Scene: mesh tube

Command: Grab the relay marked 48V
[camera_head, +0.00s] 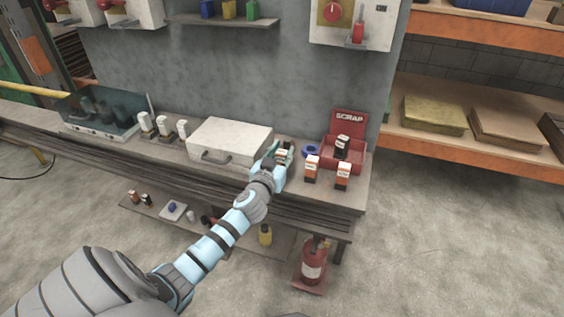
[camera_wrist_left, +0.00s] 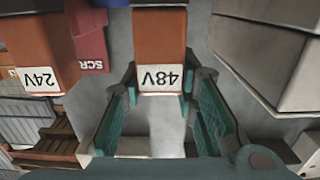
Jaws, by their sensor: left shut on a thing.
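The relay marked 48V (camera_wrist_left: 160,42) is an orange-brown block with a white label, upside down in the left wrist view. It stands between the fingers of my left gripper (camera_wrist_left: 163,95), which is shut on it. In the head view my left gripper (camera_head: 276,158) is at the bench's front right, beside the white case, and mostly hides the held relay. A similar relay marked 24V (camera_wrist_left: 38,50) is at the left of the wrist view. Two orange relays (camera_head: 312,168) (camera_head: 343,175) stand right of the gripper. My right gripper is not in view.
A red SCRAP bin (camera_head: 357,158) with a dark block (camera_head: 342,146) stands behind the orange relays. A blue ring (camera_head: 310,150) lies near it. The white case (camera_head: 228,139) is close on the gripper's left. A fire extinguisher (camera_head: 313,262) stands below the bench's right end.

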